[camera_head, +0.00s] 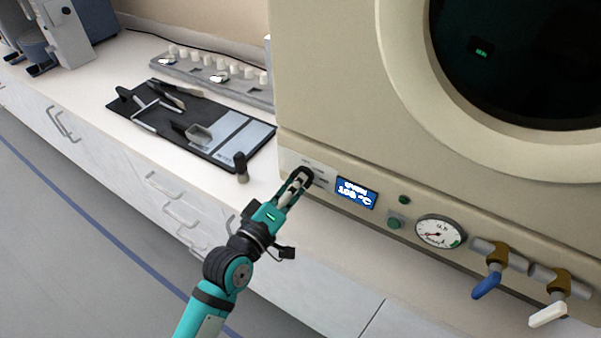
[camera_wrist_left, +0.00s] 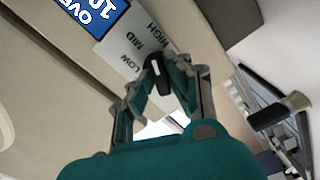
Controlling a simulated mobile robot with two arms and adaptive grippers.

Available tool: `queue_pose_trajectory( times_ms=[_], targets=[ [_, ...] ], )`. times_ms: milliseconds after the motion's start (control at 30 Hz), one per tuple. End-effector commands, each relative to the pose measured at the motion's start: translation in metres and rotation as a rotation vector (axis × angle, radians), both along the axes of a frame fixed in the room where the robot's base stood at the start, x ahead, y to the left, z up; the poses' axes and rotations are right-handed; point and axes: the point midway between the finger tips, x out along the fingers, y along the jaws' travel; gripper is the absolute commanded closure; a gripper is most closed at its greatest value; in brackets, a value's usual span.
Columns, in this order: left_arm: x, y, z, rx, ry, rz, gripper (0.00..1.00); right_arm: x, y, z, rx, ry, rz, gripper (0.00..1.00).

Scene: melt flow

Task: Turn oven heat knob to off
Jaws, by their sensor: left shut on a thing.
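The oven (camera_head: 330,110) is a large beige unit with a round dark window. Its black heat knob (camera_wrist_left: 154,72) sits on a pale label plate marked HIGH, MID and LOW in the left wrist view. A small white mark shows on the knob; I cannot tell which setting it points at. My left gripper (camera_head: 300,179) reaches the oven's front panel, left of the blue display (camera_head: 356,193), and is shut on the knob; its fingertips (camera_wrist_left: 159,76) lie on both sides of it. The fingers hide part of the knob and plate, and no OFF label is readable. My right gripper is not in view.
Right of the display are a green button (camera_head: 394,223), a round gauge (camera_head: 440,231), a blue-handled valve (camera_head: 487,284) and a white-handled valve (camera_head: 548,314). Left of the oven, a black tool mat (camera_head: 228,158) and a dark-topped upright item (camera_head: 241,167) occupy the white counter.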

Motion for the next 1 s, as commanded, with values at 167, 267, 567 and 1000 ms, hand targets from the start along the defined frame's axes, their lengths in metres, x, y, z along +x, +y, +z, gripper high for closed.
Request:
queue_pose_trajectory(
  times_ms=[167, 267, 567, 1000],
  targets=[
    [0.0, 0.0, -0.001, -0.056, 0.043, 0.001, 1.0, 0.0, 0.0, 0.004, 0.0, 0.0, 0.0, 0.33],
    [0.0, 0.0, -0.001, -0.058, 0.043, 0.0, 1.0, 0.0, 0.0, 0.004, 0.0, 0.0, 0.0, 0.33],
    [0.0, 0.0, 0.001, -0.126, 0.095, 0.0, 1.0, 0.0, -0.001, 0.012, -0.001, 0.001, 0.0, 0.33],
    [0.0, 0.0, -0.001, -0.398, 0.291, 0.001, 1.0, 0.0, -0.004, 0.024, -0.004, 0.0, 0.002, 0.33]
  ],
)
